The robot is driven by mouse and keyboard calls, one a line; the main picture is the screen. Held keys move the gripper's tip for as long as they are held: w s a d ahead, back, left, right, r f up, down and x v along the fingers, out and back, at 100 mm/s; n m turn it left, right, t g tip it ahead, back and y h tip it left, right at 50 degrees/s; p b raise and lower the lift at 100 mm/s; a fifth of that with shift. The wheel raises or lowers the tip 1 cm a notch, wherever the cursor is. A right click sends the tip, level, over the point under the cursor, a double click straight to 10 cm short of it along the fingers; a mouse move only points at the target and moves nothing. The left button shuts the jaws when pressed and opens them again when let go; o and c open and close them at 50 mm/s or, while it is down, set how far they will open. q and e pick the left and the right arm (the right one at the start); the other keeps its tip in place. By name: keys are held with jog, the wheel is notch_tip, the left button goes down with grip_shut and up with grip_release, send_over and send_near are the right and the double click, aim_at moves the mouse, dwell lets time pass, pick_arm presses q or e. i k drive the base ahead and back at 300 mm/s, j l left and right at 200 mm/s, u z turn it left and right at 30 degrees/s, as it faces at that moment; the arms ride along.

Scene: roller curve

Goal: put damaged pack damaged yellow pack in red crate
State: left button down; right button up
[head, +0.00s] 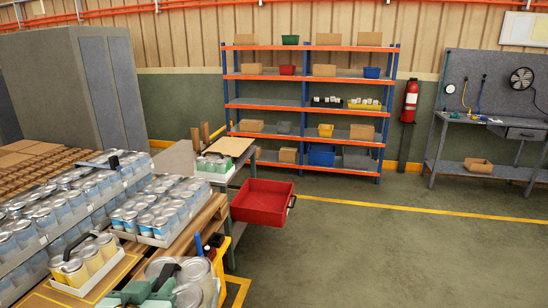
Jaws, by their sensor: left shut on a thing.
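A red crate (262,202) with a dark handle stands just past the table end, its open inside facing up and empty as far as I see. A yellow pack (85,265), several cans in a white tray with a black handle, sits at the lower left inside a yellow outline; I cannot make out damage on it. My left gripper (150,288), with green fingers, is at the bottom edge, shut at the black handle of a pack of cans (196,272). Only the silver tops and tray edge of that pack show clearly, so its colour is hidden. My right gripper is not in view.
Trays of blue-labelled cans (150,215) crowd the left. A small table (240,158) with a green-labelled pack (214,164) stands behind them. A shelf rack (310,105) and a workbench (490,125) stand at the back. The floor at right is clear.

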aim_at(259, 208)
jog(key=i+l, duration=0.2)
jog(key=i, duration=0.25)
jog(key=i+l+z, duration=0.1)
jog(key=i+l, duration=0.15)
jog(key=i, duration=0.2)
jog(key=i+l, duration=0.15)
jog(key=i, duration=0.85)
jog(key=i+j+z, duration=0.15)
jog(key=i, duration=0.4)
jog(key=i+j, duration=0.1)
jog(key=i, duration=0.4)
jog(key=i+j+z, duration=0.1)
jog(key=i+j, duration=0.55)
jog(key=j, duration=0.25)
jog(key=z, duration=0.05)
